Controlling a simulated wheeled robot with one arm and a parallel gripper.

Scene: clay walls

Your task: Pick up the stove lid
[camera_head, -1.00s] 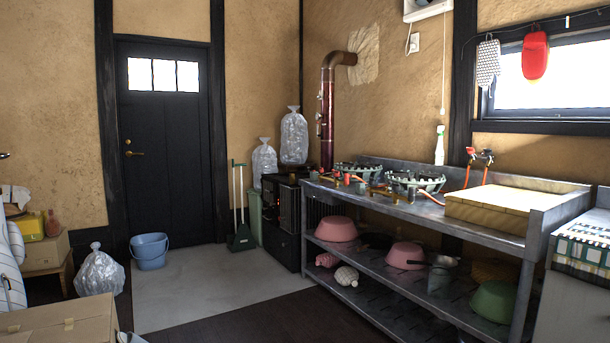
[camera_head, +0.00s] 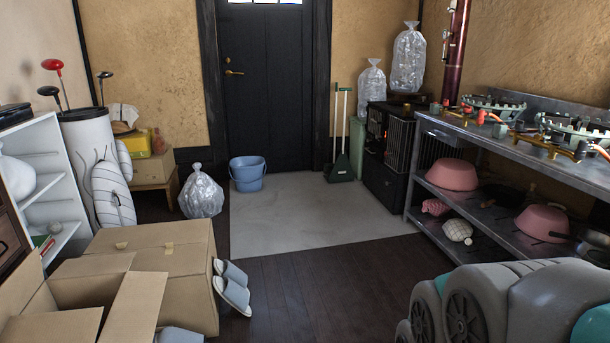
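I cannot make out a stove lid for certain. A black stove (camera_head: 388,145) stands against the back wall at the end of the metal counter, and its top is seen too edge-on to tell a lid there. Two green ring-shaped gas burners, a far one (camera_head: 494,108) and a near one (camera_head: 572,128), sit on the counter with no clear lid on them. My gripper is not in view; grey rounded links of my arm fill the lower right corner.
The metal counter (camera_head: 470,133) holds pink bowls on its lower shelf. An open cardboard box (camera_head: 150,265), slippers (camera_head: 232,287), a blue bucket (camera_head: 247,174) and a plastic bag (camera_head: 201,192) stand at left and centre. The grey floor (camera_head: 300,215) before the door is clear.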

